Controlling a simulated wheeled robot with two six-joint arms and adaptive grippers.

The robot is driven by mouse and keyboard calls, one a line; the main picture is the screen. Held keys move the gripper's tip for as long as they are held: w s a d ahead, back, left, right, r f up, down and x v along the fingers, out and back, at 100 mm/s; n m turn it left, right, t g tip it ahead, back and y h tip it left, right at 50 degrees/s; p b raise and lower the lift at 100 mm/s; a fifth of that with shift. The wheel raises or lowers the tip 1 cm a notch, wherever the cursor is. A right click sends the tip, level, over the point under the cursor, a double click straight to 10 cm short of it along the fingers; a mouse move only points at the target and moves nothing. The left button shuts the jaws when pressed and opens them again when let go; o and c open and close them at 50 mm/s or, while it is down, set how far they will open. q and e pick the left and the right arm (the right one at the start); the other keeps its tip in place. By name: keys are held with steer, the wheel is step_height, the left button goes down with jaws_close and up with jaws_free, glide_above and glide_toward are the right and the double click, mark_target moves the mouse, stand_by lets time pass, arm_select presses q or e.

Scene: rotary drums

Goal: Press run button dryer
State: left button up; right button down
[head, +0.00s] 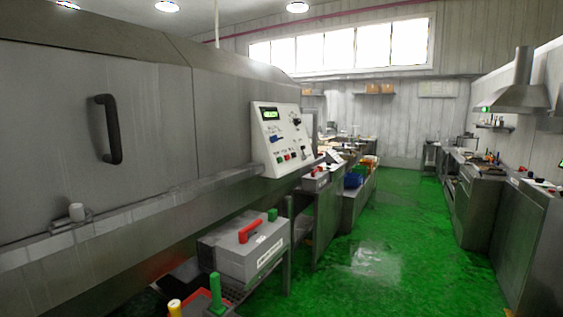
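A large grey metal machine (150,110) fills the left side of the head view. It has a black door handle (108,129). A white control panel (281,139) is fixed at its right end. The panel has a lit green display (270,114), black knobs, and a row of small buttons low down, red ones (287,157) among them. The button labels are too small to read, so I cannot tell which one is run. Neither of my grippers is in view.
Below the machine, a grey box with a red handle (249,230) sits on a low shelf, near a green-handled item (217,292). The green floor (390,250) is clear right of the machine. Steel counters (478,200) line the right wall.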

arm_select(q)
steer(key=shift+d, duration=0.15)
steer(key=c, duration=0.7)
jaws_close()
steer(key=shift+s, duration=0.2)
